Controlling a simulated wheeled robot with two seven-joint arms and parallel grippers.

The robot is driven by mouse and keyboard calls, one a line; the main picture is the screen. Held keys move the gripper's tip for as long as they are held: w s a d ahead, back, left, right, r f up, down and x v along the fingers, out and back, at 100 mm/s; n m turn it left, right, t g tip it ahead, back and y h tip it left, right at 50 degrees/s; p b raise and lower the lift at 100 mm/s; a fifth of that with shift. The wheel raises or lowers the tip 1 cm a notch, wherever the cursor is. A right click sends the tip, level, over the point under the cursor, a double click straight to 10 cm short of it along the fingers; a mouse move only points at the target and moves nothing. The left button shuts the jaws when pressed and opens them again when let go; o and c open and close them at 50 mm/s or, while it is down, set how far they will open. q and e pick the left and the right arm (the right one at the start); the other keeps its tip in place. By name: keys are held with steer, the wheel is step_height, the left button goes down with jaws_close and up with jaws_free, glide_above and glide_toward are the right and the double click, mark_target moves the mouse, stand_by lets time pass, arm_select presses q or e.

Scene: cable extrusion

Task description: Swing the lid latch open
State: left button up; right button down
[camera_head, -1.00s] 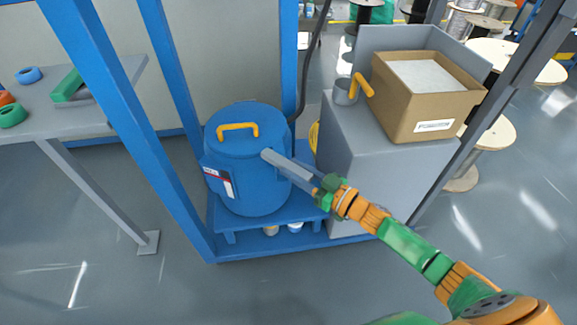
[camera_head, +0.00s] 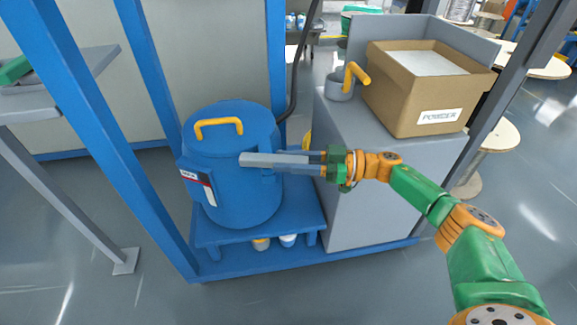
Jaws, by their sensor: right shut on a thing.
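A blue drum (camera_head: 232,190) stands on a low blue shelf, with a lid that carries an orange handle (camera_head: 218,127). A grey bar, which looks like the lid latch (camera_head: 258,159), lies level across the drum's right front side, just below the lid rim. My right gripper (camera_head: 308,164) comes in from the right and is shut on the right part of this bar. The fingers and the bar overlap, so the exact grip point is hard to tell. My left gripper is not in view.
A grey cabinet (camera_head: 370,160) stands right of the drum, bearing an open cardboard box (camera_head: 415,105) of white powder and a grey cup (camera_head: 341,88) with an orange handle. Blue frame posts (camera_head: 95,130) stand left of the drum. Small containers (camera_head: 287,240) sit under the shelf.

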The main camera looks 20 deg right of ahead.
mark_target(288, 158)
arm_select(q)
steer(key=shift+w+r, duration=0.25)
arm_select(e)
steer(key=c, duration=0.6)
jaws_free()
steer(key=shift+o, duration=0.2)
step_height(288, 158, up, 4)
steer(key=shift+f+p, duration=0.25)
steer(key=shift+p, duration=0.65)
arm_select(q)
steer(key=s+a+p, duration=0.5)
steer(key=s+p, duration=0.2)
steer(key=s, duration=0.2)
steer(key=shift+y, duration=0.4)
arm_select(e)
steer(key=s+a+r, duration=0.5)
steer(key=s+r, duration=0.4)
steer(key=s, duration=0.4)
steer(key=shift+r, duration=0.25)
